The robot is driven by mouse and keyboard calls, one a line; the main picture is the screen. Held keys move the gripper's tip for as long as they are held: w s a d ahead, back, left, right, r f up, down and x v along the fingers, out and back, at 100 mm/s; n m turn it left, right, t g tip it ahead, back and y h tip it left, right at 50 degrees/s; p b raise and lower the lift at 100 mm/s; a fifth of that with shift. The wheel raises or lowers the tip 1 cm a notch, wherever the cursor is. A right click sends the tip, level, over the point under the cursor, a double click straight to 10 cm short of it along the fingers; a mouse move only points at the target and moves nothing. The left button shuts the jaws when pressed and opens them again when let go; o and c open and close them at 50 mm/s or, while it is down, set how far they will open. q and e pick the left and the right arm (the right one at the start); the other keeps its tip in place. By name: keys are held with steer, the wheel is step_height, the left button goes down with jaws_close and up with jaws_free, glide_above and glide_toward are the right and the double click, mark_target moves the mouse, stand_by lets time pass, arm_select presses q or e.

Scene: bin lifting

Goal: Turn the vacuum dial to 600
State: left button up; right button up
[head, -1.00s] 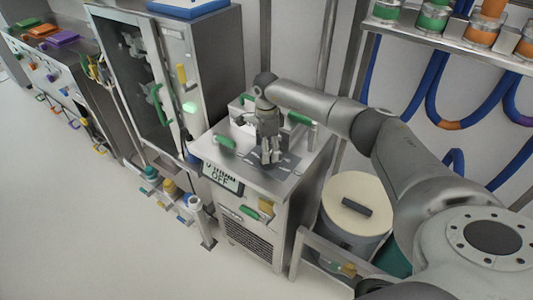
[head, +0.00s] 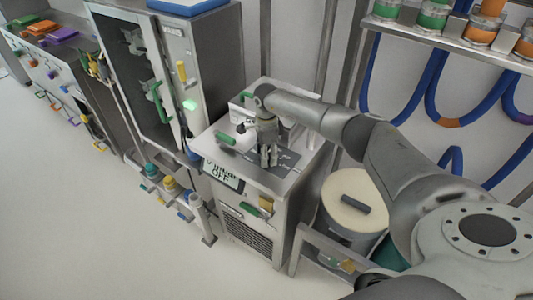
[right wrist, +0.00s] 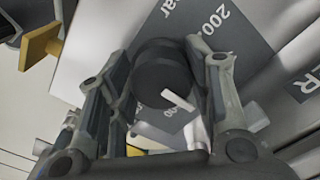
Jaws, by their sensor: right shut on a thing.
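The vacuum dial (right wrist: 162,75) is a dark round knob with a white pointer mark, seen in the right wrist view. It sits on a grey scale plate (right wrist: 238,28) printed with "200" and other letters. My right gripper (right wrist: 165,85) has its fingers on both sides of the dial and is shut on it. In the head view the right gripper (head: 268,160) points down onto the top of the steel cabinet (head: 262,183) and hides the dial. The cabinet's display (head: 221,174) reads "OFF" on its lower line; its upper line is not clearly legible. My left gripper is not in view.
Green handles (head: 225,138) and a yellow knob (head: 266,203) are on the cabinet. A tall glass-door cabinet (head: 150,85) stands to its left. A round lidded drum (head: 350,200) stands to its right. The floor at the front left is clear.

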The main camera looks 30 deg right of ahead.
steer(key=shift+m, duration=0.4)
steer(key=m+b, duration=0.1)
steer(key=m, duration=0.1)
steer(key=shift+w+m, duration=0.1)
steer(key=shift+m, duration=0.3)
steer(key=m+b, duration=0.1)
steer(key=m, duration=0.2)
steer(key=shift+w+d+m, duration=0.1)
steer(key=shift+m, duration=0.2)
steer(key=m, duration=0.4)
steer(key=shift+d, duration=0.1)
steer(key=m, duration=0.4)
steer(key=shift+d+m, duration=0.1)
steer(key=shift+m, duration=0.2)
steer(key=o, duration=1)
